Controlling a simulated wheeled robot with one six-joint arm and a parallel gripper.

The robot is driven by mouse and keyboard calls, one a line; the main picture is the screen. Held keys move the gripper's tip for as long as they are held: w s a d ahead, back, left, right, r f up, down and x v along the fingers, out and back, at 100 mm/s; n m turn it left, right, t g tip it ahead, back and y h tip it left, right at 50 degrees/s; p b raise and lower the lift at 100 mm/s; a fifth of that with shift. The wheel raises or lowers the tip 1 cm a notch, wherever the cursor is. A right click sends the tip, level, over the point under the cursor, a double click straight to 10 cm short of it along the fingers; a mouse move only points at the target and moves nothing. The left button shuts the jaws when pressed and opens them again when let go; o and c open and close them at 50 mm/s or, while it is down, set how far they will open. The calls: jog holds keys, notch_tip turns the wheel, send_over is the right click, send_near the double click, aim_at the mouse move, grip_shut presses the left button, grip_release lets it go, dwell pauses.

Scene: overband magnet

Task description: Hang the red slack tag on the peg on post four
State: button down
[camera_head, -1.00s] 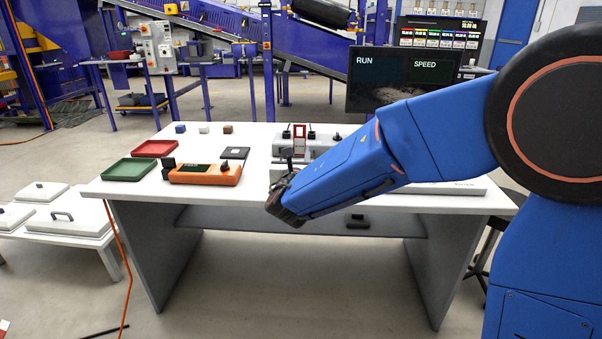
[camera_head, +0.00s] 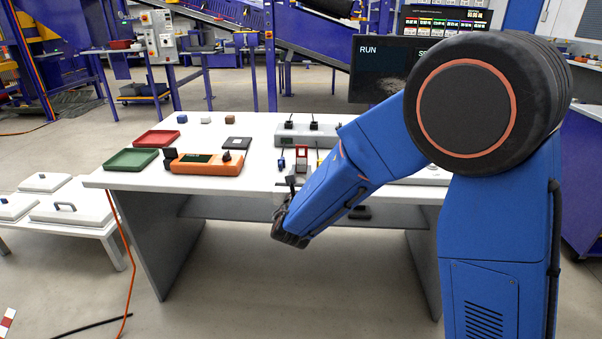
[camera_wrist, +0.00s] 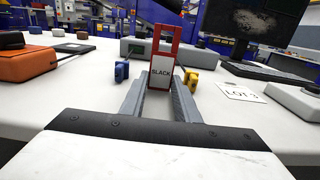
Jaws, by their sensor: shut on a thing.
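My gripper (camera_wrist: 160,95) is shut on the red slack tag (camera_wrist: 163,43), an upright red frame with a window at the top and a white face reading SLACK. The tag stands up between the fingertips, over the white table. In the head view the tag (camera_head: 302,153) shows as a small red and white shape above my gripper (camera_head: 291,183), near the table's front edge. A blue upright post (camera_head: 269,60) stands behind the table. I cannot tell which post is post four, and no peg is clear.
The white table (camera_head: 240,188) holds an orange device (camera_head: 207,167), green tray (camera_head: 131,159), red tray (camera_head: 156,139) and grey box (camera_head: 305,134). Small blue (camera_wrist: 122,71) and yellow (camera_wrist: 191,79) items flank the tag. A LOT 3 card (camera_wrist: 241,93) lies right. A monitor (camera_head: 378,68) stands behind.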

jog(key=shift+f, duration=0.1)
jog(key=c, duration=1.4)
grip_release()
jog(key=shift+o, duration=0.2)
jog(key=shift+s+r, duration=0.15)
jog(key=shift+r, duration=0.05)
jog(key=s, duration=1.1)
jog(key=shift+s+a, duration=0.2)
jog(key=shift+s, duration=0.2)
